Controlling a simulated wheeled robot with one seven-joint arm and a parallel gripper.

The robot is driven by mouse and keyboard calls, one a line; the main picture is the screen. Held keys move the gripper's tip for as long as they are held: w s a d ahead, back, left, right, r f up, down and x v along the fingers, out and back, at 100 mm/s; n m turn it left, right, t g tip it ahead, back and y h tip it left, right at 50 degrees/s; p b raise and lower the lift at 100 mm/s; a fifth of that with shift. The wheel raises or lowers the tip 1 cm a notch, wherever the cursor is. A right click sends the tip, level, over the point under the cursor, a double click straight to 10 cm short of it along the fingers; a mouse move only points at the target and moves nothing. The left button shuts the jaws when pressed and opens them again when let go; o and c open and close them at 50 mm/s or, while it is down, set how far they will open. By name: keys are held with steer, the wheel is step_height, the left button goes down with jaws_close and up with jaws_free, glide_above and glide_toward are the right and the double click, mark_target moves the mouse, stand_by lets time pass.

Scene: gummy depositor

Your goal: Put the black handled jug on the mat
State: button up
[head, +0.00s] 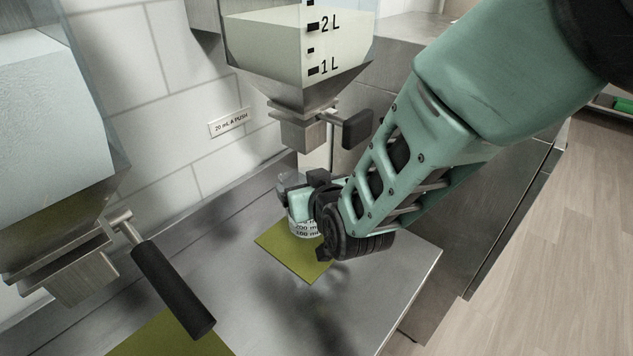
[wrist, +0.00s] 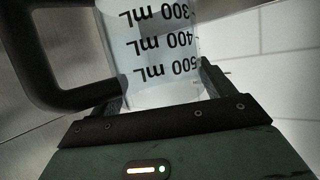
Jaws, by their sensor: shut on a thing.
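The black handled jug (head: 304,229) is a clear measuring jug with black mL markings, at the far mat (head: 282,255) under the right-hand depositor. My gripper (head: 312,192) is shut on it from above and to the right, hiding part of it. Whether the jug touches the mat cannot be told for sure. In the wrist view the jug (wrist: 160,45) fills the space between the fingers, with its black handle (wrist: 75,97) to the left. The mat is olive green and lies flat on the steel counter.
A depositor hopper (head: 300,45) marked 1 L and 2 L hangs above the jug, with a black lever (head: 357,130) beside my arm. Another depositor with a long black lever (head: 172,290) stands at left, above a second green mat (head: 170,335). The counter (head: 385,275) is clear to the right.

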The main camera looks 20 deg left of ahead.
step_height(320, 180, down, 3)
steer(key=shift+f+p, duration=0.15)
steer(key=shift+p, duration=0.4)
steer(key=shift+a+f+p, duration=0.1)
steer(key=shift+a+p, duration=0.05)
steer(key=shift+p, duration=0.15)
steer(key=shift+w+f, duration=0.1)
steer(key=shift+f, duration=0.1)
